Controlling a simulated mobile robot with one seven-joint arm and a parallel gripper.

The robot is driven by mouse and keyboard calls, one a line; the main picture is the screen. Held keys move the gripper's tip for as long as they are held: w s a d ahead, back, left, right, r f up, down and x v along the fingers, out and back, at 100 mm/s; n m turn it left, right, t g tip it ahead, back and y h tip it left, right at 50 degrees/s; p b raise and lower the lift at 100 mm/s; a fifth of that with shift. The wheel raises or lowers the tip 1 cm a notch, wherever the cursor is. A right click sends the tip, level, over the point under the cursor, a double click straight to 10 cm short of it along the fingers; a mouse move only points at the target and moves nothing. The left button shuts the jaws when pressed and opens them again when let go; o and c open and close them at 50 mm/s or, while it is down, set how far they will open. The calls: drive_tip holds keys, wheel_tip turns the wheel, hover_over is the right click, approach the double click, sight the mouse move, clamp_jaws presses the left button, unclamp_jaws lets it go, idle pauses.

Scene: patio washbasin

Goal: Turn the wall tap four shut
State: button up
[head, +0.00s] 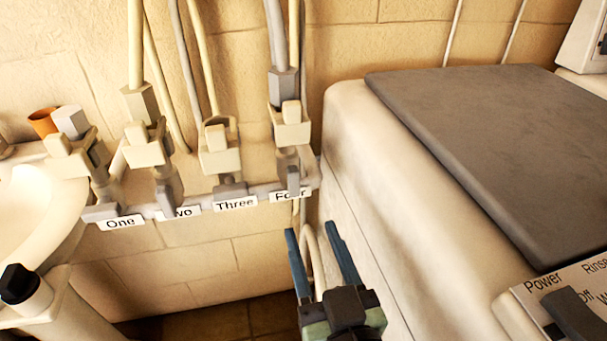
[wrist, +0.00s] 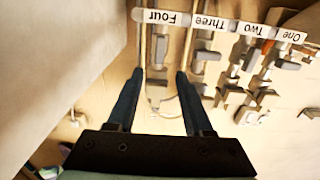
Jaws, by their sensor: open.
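Wall tap four (head: 291,128) is at the right end of the tap row in the head view, with a cream body and a grey lever pointing down. The lever's end partly covers the label "Four" (head: 288,196). The label shows upside down in the wrist view (wrist: 166,18). My gripper (head: 311,230) is below the tap in the head view, its two blue fingers pointing up, apart and empty. In the wrist view my gripper (wrist: 159,72) is open, with pipework behind it.
Tap three (head: 218,150), tap two (head: 146,145) and tap one (head: 72,150) stand to the left on the same rail. A cream washing machine with a grey lid (head: 490,140) is close on the right. A basin (head: 25,205) is at the far left.

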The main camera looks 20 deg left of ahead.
sight(295, 184)
drive_tip(key=p+x, duration=0.1)
drive_tip(key=x, duration=0.9)
drive_tip(key=shift+w+a, duration=0.2)
drive_tip(key=shift+w, duration=0.05)
clamp_jaws()
